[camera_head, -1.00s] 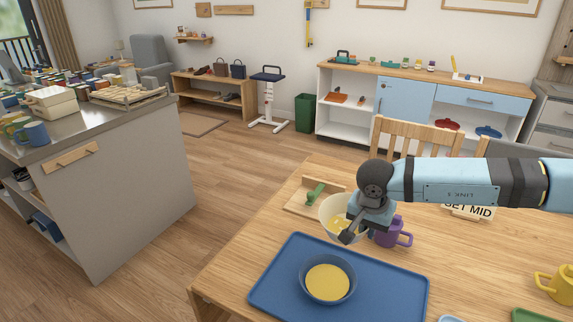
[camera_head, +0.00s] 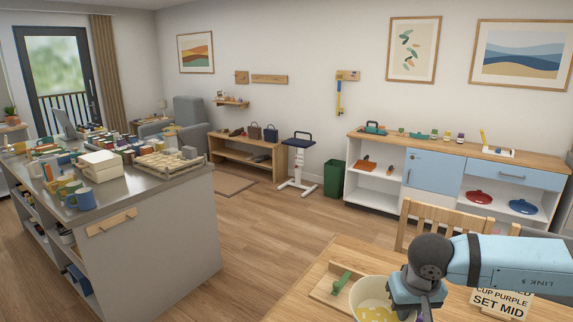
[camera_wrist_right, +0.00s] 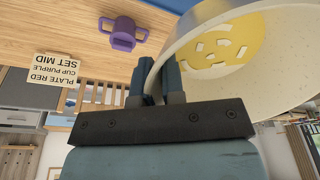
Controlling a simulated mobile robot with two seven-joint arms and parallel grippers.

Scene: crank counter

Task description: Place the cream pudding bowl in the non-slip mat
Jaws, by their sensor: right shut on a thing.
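The cream pudding bowl (camera_head: 371,299) is at the bottom of the head view, with yellow and pale pieces showing inside. My right gripper (camera_head: 428,308) is shut on its rim. In the right wrist view the bowl (camera_wrist_right: 285,62) fills the upper right, and the fingers of my right gripper (camera_wrist_right: 158,82) straddle its wall. The bowl is held above the wooden table. A blue strip (camera_wrist_right: 172,4) at the top edge of the wrist view may be the mat; too little shows to tell. The mat is out of the head view. My left gripper is not in view.
A wooden board (camera_head: 325,283) with a green-handled tool (camera_head: 341,283) lies beside the bowl. A purple cup (camera_wrist_right: 124,34) and a sign card (camera_head: 500,303) stand on the table. A chair (camera_head: 450,222) is at its far side. A grey counter (camera_head: 160,250) stands left, across open floor.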

